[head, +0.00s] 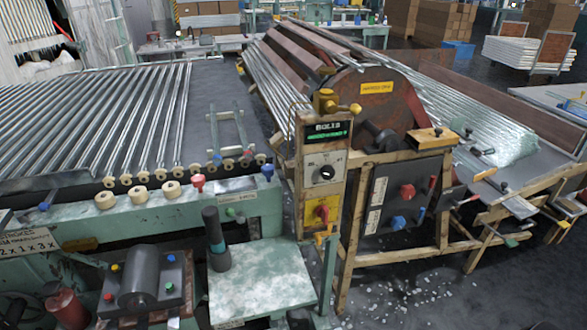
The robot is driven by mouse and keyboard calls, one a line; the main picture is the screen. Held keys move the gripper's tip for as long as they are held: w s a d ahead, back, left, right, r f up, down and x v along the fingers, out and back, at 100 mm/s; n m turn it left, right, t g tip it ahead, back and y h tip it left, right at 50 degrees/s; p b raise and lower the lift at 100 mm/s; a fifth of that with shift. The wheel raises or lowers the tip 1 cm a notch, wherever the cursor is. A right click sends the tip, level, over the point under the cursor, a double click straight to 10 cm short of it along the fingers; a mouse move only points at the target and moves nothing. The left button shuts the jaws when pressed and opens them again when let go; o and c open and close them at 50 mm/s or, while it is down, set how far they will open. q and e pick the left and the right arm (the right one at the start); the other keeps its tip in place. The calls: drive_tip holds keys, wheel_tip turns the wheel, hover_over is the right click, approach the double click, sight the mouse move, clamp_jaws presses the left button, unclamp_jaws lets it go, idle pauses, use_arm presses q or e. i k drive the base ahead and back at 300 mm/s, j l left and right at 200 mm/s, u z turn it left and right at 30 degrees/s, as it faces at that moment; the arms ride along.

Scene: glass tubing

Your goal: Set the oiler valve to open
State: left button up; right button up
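No part is clearly marked as the oiler valve. A brass-yellow cup-like fitting (325,101) stands on top of the control post (308,190), beside the big rusty drum; it may be the oiler, but its setting cannot be read. Lower on the post are a black knob (326,173) on a white dial plate and a yellow plate with a red switch (321,212). A red canister (66,308) stands at the lower left. Neither of my grippers shows in the head view.
A green machine bed with glass tubes (90,110) fills the left. The rusty drum (372,100) and a wooden-framed dark panel (400,200) stand at the right. White shards lie on the floor (400,295). Boxes (445,22) stand at the back.

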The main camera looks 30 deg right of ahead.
sight(330, 108)
drive_tip(key=l+z, duration=0.1)
drive_tip(key=z, duration=0.4)
drive_tip(key=k+l+z, duration=0.1)
drive_tip(key=z, duration=0.35)
drive_tip(key=i+l, duration=0.05)
